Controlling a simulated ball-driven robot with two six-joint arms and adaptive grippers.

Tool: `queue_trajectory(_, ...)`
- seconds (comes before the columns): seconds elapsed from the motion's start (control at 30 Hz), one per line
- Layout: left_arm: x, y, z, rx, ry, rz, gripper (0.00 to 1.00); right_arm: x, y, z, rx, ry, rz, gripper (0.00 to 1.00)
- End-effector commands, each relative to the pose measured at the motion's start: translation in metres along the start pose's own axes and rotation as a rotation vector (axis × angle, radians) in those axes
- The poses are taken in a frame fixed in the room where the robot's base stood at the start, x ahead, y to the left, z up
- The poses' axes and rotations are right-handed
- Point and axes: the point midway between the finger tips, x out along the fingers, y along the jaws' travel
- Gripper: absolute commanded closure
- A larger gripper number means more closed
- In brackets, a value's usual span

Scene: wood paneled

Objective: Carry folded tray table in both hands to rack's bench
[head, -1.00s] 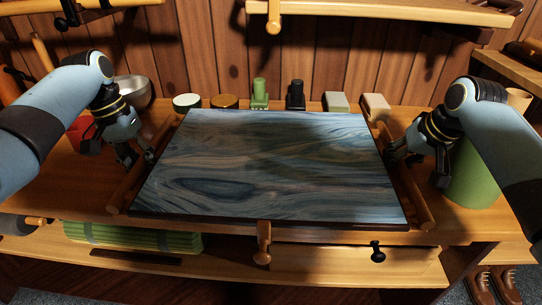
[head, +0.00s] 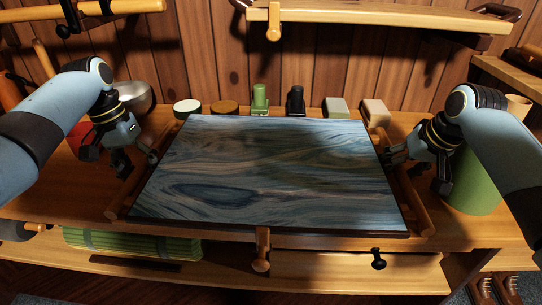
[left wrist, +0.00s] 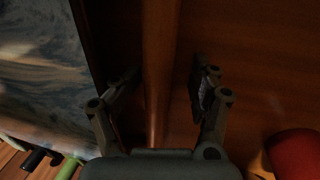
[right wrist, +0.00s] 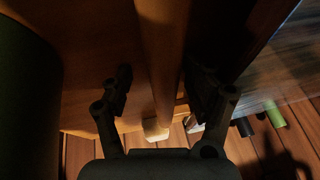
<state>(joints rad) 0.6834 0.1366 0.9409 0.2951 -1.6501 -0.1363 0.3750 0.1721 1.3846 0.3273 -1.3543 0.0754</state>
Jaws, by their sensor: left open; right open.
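The folded tray table (head: 270,175) lies flat on a wooden bench (head: 60,195), its blue wood-grain top facing up. A round wooden rail runs along each short side. My left gripper (head: 137,162) is open at the left rail (head: 127,188). In the left wrist view, that rail (left wrist: 160,70) passes between the spread fingers, with gaps visible. My right gripper (head: 415,168) is open at the right rail (head: 413,195). In the right wrist view, that rail (right wrist: 160,50) runs between the dark fingers; contact is too dark to tell.
Behind the tray stand several small items, including a green stamp-like one (head: 260,98) and a black one (head: 296,100). A metal bowl (head: 135,97) and red object (head: 82,140) are at left. A green cylinder (head: 472,185) stands close to my right gripper. A shelf (head: 380,16) hangs above.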

Motion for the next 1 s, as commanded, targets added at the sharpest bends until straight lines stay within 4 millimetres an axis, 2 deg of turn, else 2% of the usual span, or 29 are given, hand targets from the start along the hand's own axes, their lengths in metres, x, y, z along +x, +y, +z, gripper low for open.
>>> queue_trajectory(0.03, 0.000, 0.007, -0.002, 0.006, 0.003, 0.013, 0.23, -0.001, -0.006, -0.001, 0.002, 0.002, -0.015, 0.23)
queue_trajectory(0.17, -0.005, 0.009, -0.002, 0.007, 0.004, 0.015, 0.23, -0.004, -0.008, -0.003, 0.002, 0.003, -0.017, 0.23)
queue_trajectory(0.27, -0.020, 0.012, -0.003, 0.007, 0.006, 0.016, 0.23, -0.018, -0.011, -0.009, 0.001, 0.006, -0.018, 0.23)
queue_trajectory(0.43, -0.064, 0.019, -0.003, 0.007, 0.008, 0.013, 0.23, -0.059, -0.019, -0.027, 0.000, 0.010, -0.016, 0.23)
queue_trajectory(0.6, -0.093, 0.023, -0.002, 0.005, 0.008, 0.010, 0.23, -0.086, -0.023, -0.038, 0.000, 0.009, -0.012, 0.23)
queue_trajectory(0.8, -0.120, 0.027, -0.002, 0.005, 0.008, 0.007, 0.23, -0.110, -0.027, -0.048, 0.000, 0.008, -0.010, 0.23)
queue_trajectory(1.0, -0.137, 0.030, -0.002, 0.004, 0.008, 0.006, 0.23, -0.127, -0.030, -0.054, 0.000, 0.008, -0.008, 0.23)
